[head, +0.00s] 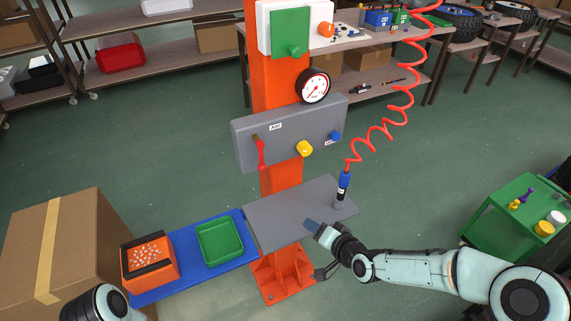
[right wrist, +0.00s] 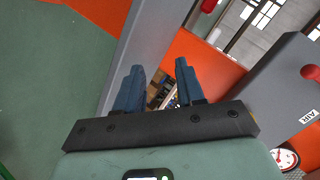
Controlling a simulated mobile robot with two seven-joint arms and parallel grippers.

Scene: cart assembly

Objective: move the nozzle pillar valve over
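A grey valve box (head: 290,133) is fixed across the orange pillar (head: 281,177). A red lever (head: 261,153) hangs down at its left, near an AIR label. A yellow knob (head: 304,148) and a blue knob (head: 336,135) sit further right. The blue nozzle (head: 344,183) stands on the grey shelf, joined to a red coiled hose (head: 404,92). My right gripper (head: 311,226) is near the shelf's front edge, below the box and apart from the lever. In the right wrist view its fingers (right wrist: 157,88) are apart and empty. Part of the red lever (right wrist: 312,72) shows at the right there. My left gripper is out of view.
The grey shelf (head: 285,216) juts out below the box. A blue board (head: 187,284) holds a green tray (head: 219,241) and an orange bin (head: 149,262). A gauge (head: 313,86) sits above the box. A cardboard box stands left; a green cart (head: 517,205) stands right.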

